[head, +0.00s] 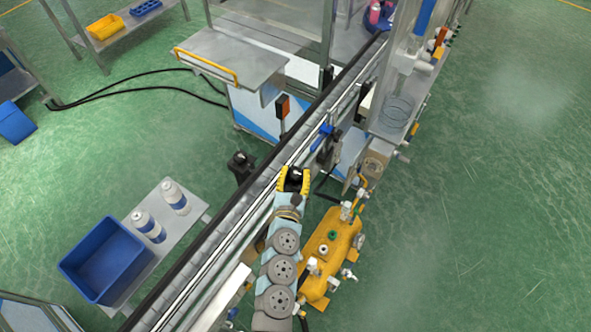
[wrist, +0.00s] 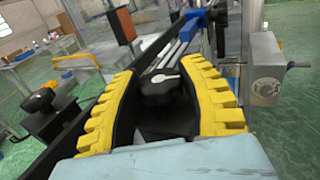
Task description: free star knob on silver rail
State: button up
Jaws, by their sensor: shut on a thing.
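My gripper (head: 293,182) has yellow ribbed fingers and sits over the silver rail (head: 312,128) of the conveyor. In the wrist view my gripper (wrist: 160,100) is shut on a dark star knob (wrist: 158,88), which lies between the two fingers. The star knob (head: 295,175) shows as a small black shape between the fingertips in the head view. The silver rail (wrist: 177,52) runs away behind the knob in the wrist view. The fingers and the dark shade between them hide the knob's lower part and its stem.
A blue clamp (head: 325,131) is farther along the rail. A yellow tank (head: 330,245) stands right of my arm.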

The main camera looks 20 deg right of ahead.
jog(key=shift+r+n+t+y+p, duration=0.1)
jog(key=shift+n+t+y+p, duration=0.55)
jog(key=shift+y+p, duration=0.35)
jog(key=shift+d+n+t+y+p, duration=0.1)
jog(key=shift+n+t+y+p, duration=0.25)
jog(key=shift+n+y+p, duration=0.55)
jog(key=shift+d+r+n+y+p, duration=0.1)
jog(key=shift+n+y+p, duration=0.25)
jog(key=shift+y+p, duration=0.4)
jog(key=n+t+y+p, duration=0.1)
jog(key=n+y, duration=0.1)
jog(key=y, duration=0.2)
jog(key=shift+n+y, duration=0.25)
jog(key=shift+n, duration=0.15)
jog(key=n+y, duration=0.2)
jog(key=y, duration=0.1)
jog(key=n+g+y, duration=0.1)
jog(key=n+y, duration=0.1)
jog(key=y, duration=0.1)
jog(key=shift+f+y, duration=0.2)
jog(key=shift+y, duration=0.2)
jog(key=shift+n+g+y+b, duration=0.5)
jog(key=shift+n+g+y, duration=0.5)
jog(key=shift+n+y, duration=0.5)
jog(key=shift+a+n+g+y+b, duration=0.2)
jog(key=shift+n+g+y+b, duration=0.7)
jog(key=shift+y, duration=0.6)
